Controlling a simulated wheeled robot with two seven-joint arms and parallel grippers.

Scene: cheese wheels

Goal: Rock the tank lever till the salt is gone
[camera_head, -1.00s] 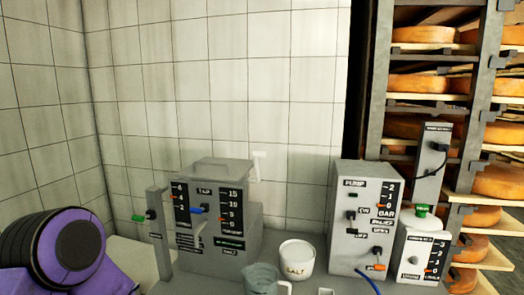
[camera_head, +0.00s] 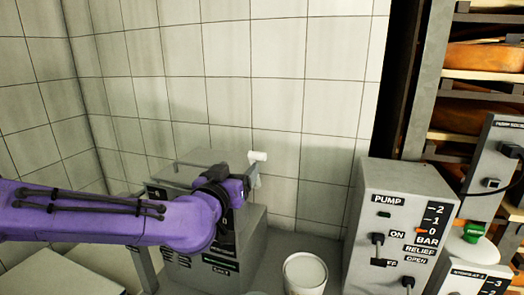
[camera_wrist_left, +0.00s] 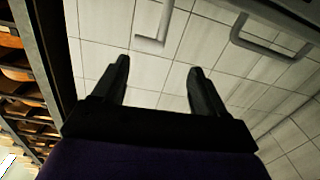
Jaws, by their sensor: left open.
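The grey tank (camera_head: 238,250) stands against the tiled wall, its gauge panel mostly hidden behind my left arm. A white lever-like handle (camera_head: 257,157) sticks up behind its top right. In the left wrist view a pale L-shaped handle (camera_wrist_left: 152,42) lies beyond the fingers, and a grey looped bar (camera_wrist_left: 265,48) is at upper right. My left gripper (camera_head: 228,184) is over the tank front, its fingertips hard to make out there. In the left wrist view the left gripper (camera_wrist_left: 160,75) is open and empty. A white tub (camera_head: 305,271) stands right of the tank.
A grey pump box (camera_head: 395,215) with switches stands at right, with another box (camera_head: 470,280) beside it. Racks of cheese wheels (camera_head: 484,57) fill the far right. The wall space above the tank is clear.

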